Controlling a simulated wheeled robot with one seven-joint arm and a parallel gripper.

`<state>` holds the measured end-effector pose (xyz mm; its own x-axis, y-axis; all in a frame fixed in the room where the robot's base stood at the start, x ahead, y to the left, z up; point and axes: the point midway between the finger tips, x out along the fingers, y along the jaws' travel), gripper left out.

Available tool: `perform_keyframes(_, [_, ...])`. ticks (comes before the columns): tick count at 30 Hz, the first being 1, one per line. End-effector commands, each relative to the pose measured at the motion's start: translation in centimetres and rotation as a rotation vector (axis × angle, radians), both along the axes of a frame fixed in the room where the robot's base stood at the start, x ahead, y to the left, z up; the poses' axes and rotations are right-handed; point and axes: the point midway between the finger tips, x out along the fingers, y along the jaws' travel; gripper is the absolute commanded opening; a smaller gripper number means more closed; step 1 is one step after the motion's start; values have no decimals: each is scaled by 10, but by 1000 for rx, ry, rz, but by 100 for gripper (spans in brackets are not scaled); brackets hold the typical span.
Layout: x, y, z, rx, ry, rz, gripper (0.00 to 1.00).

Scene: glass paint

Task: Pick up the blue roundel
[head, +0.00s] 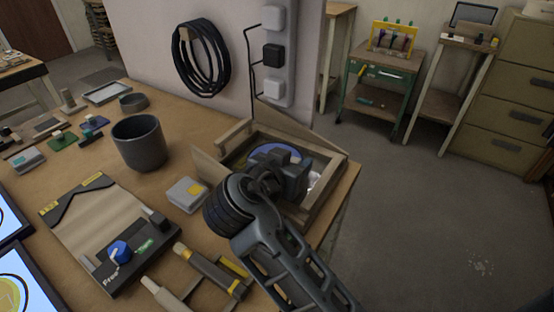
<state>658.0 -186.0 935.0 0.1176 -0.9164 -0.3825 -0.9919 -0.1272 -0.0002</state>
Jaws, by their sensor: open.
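A blue, round, disc-like piece (272,151), which looks like the blue roundel, lies inside a wooden open-topped box (334,164) at the right end of the workbench. Only its far part shows; my arm and gripper cover the rest. My gripper (293,182) is over the box, in front of the blue piece in this view. It is open, and I see nothing held in it. Its fingertips are mostly hidden by its own body, so I cannot tell how far they are from the roundel.
Tools (215,274) lie near the front. A wall with a coiled cable (201,58) stands behind the bench.

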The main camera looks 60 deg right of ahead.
Motion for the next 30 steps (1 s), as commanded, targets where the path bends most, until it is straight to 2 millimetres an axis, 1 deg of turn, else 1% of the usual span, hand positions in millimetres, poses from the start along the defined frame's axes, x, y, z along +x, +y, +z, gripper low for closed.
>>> perform_keyframes(2, [1, -3, -2, 1, 1, 1, 53])
perform_keyframes(8, [1, -3, -2, 1, 0, 2, 53])
perform_keyframes(25, [1, -3, -2, 0, 0, 2, 0])
perform_keyframes(30, [1, -3, -1, 0, -1, 2, 0])
